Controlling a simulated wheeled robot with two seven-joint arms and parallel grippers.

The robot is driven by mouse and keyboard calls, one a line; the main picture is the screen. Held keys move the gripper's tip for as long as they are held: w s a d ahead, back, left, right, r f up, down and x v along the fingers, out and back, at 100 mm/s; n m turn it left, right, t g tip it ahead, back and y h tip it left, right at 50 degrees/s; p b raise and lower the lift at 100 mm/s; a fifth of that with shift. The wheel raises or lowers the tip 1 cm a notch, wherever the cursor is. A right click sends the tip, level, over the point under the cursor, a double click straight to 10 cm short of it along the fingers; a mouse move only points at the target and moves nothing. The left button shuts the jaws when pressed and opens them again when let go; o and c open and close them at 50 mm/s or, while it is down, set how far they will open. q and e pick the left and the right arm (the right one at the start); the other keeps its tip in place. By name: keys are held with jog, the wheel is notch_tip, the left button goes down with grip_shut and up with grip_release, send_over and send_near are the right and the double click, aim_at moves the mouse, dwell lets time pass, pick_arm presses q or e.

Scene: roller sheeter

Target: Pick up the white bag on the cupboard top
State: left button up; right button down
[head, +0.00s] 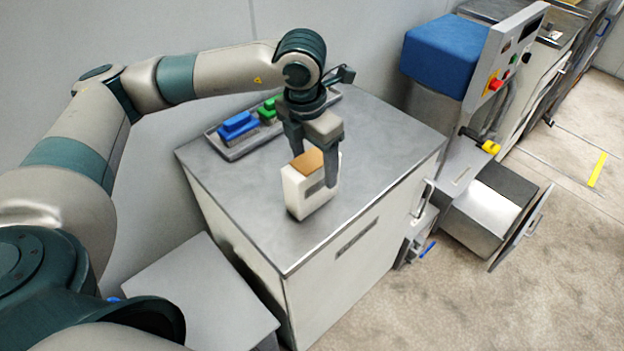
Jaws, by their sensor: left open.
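The white bag (308,196) stands upright on the cupboard top (375,135), near its front edge. Its upper part is brown and a grey label shows on its front. My left gripper (318,172) points down over the bag from above. Its fingers are apart, with one finger in front of the bag's right side and the other behind its upper left. I cannot tell whether the fingers touch the bag. My right gripper is not in view.
A grey tray (232,153) with a blue object (238,126) and a green object (268,108) lies at the back left of the cupboard top. A machine with a blue cover (440,55) stands to the right. The cupboard top right of the bag is clear.

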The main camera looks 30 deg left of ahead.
pick_arm(q)
jog(key=shift+w+a+f+p, duration=0.1)
jog(key=shift+f+p, duration=0.25)
jog(key=shift+p, duration=0.1)
jog(key=f, duration=0.1)
jog(key=f+p, duration=0.2)
jog(key=shift+w+a+f, duration=0.25)
jog(key=shift+f, duration=0.5)
jog(key=shift+c, duration=0.6)
jog(key=c, duration=1)
jog(key=shift+w+r, duration=0.1)
jog(key=shift+r, duration=0.1)
jog(key=shift+c, duration=0.2)
